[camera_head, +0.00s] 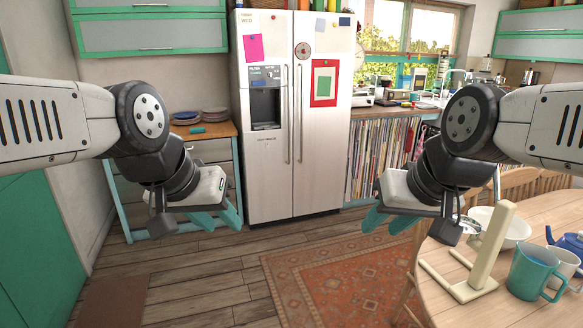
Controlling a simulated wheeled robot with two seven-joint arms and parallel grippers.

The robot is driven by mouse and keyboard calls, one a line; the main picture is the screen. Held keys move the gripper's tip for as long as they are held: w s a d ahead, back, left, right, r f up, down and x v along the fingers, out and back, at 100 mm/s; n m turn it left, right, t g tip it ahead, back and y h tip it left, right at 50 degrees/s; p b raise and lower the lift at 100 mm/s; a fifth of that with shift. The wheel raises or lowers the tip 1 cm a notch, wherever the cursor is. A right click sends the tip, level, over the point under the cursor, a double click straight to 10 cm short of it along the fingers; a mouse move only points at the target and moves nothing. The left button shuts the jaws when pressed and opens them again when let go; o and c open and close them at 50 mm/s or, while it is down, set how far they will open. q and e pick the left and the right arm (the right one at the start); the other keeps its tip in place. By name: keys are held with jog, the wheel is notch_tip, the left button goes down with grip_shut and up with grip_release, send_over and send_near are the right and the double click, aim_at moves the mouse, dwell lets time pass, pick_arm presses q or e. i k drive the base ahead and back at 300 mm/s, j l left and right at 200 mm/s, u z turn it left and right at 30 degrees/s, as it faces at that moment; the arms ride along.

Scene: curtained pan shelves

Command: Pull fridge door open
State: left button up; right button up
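A white two-door fridge (270,170) stands against the far wall, centre of the head view. Both doors look shut. Two long vertical handles (294,115) run side by side at the middle seam. The left door has a dark dispenser panel (265,103). My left gripper (222,222) is at the left, in front of a wooden side table and well short of the fridge. My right gripper (380,220) is at the right, also apart from the fridge. The teal fingers of both show, with nothing seen in them.
A round wooden table (530,300) at the lower right holds a teal mug (533,272), a bowl and a wooden stand. A patterned rug (340,285) lies on the plank floor. The floor before the fridge is clear. A side table (218,131) with plates stands left of the fridge.

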aim_at(322, 83)
jog(key=i+u, duration=0.35)
jog(key=i, duration=1.65)
jog(key=i+j+z, duration=0.2)
jog(key=i, duration=0.25)
jog(key=i+z, duration=0.25)
jog(key=i, duration=0.25)
jog(key=i+j+z, duration=0.2)
jog(key=i, duration=0.25)
jog(key=i+j+z, duration=0.2)
jog(key=i+j, duration=0.15)
jog(key=i, duration=0.05)
